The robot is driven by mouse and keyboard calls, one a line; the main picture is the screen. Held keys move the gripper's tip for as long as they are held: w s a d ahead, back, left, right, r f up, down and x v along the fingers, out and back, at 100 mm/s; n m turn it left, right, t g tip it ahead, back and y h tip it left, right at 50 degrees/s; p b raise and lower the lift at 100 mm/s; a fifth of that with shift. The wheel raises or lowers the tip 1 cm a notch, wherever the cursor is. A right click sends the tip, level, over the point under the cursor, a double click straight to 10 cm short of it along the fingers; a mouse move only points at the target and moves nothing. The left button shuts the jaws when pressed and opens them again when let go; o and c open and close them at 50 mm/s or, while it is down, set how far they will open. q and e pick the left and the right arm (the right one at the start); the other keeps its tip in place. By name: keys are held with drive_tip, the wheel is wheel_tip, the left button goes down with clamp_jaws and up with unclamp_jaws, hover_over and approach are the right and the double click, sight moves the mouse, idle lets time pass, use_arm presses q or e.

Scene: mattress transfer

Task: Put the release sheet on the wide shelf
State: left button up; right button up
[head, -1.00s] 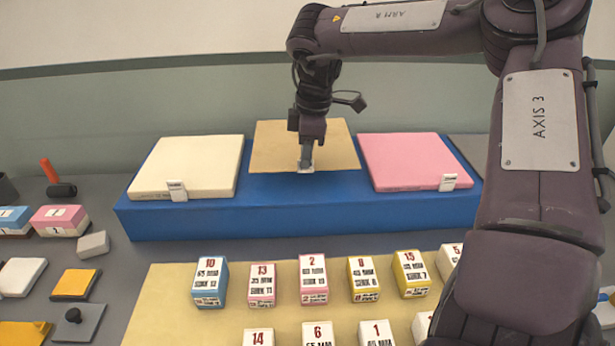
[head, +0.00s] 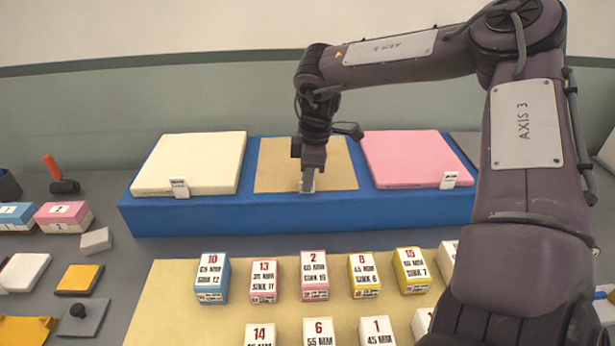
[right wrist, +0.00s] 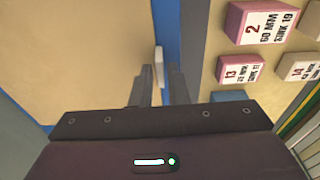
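The release sheet (head: 277,165) is a thin tan square. It lies flat on the blue shelf (head: 225,213), between a cream pad and a pink pad, its front edge near the shelf's front edge. The sheet fills the left of the right wrist view (right wrist: 75,60). My right gripper (head: 307,188) points down at the sheet's front edge. My left gripper is not in view.
The cream pad (head: 192,162) and pink pad (head: 416,158) flank the sheet closely. Several labelled blocks (head: 313,275) stand on a tan mat in front of the shelf. Small pads and a red-handled tool (head: 60,178) lie at the left. A grey strip of table separates shelf and mat.

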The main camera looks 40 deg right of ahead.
drive_tip(key=shift+o, duration=1.2)
wheel_tip(320, 180, up, 12)
drive_tip(key=s+d, duration=0.1)
drive_tip(key=shift+b, duration=0.35)
